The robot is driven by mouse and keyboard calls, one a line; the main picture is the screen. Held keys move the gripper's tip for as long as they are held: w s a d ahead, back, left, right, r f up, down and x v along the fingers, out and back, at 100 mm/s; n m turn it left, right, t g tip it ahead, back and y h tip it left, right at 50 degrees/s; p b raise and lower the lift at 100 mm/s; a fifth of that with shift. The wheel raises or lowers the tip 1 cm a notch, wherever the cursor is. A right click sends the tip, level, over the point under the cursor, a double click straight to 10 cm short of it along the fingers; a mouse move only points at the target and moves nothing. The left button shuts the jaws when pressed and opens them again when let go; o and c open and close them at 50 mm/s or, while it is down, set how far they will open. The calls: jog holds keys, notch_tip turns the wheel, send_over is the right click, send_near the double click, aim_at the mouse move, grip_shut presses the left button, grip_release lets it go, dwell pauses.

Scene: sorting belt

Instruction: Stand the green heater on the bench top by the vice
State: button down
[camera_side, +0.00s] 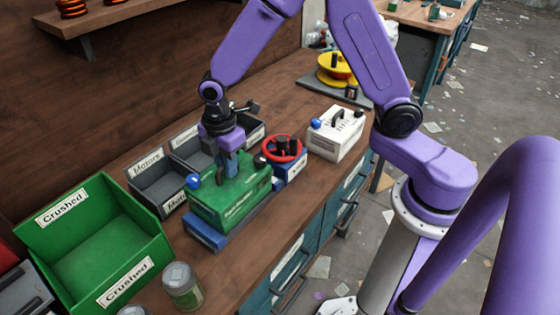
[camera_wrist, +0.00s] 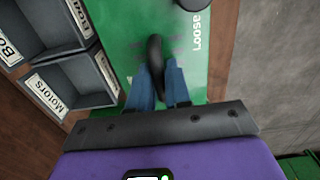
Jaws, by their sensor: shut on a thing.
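The green heater (camera_side: 232,200) is a green box with a blue knob at its left end. It is at the middle of the bench top (camera_side: 295,100). My gripper (camera_side: 230,170) is over its top and shut on its dark handle. In the wrist view the fingers (camera_wrist: 165,90) close around the handle on the heater's green top (camera_wrist: 130,25). The blue vice (camera_side: 290,165) with a red wheel shows beside the heater. Blue parts also show below the heater's front left; I cannot tell whether the heater rests on them or hangs above.
A green "Crushed" bin (camera_side: 95,245) stands at the left. Grey labelled bins (camera_side: 160,180) stand behind the heater. A white box with a handle (camera_side: 337,135) stands to the right. A grey-lidded jar (camera_side: 182,285) is near the front. Bare wood lies along the front edge.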

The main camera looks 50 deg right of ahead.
notch_tip(320, 180, up, 11)
jog(key=shift+f, duration=0.2)
dwell(1.2)
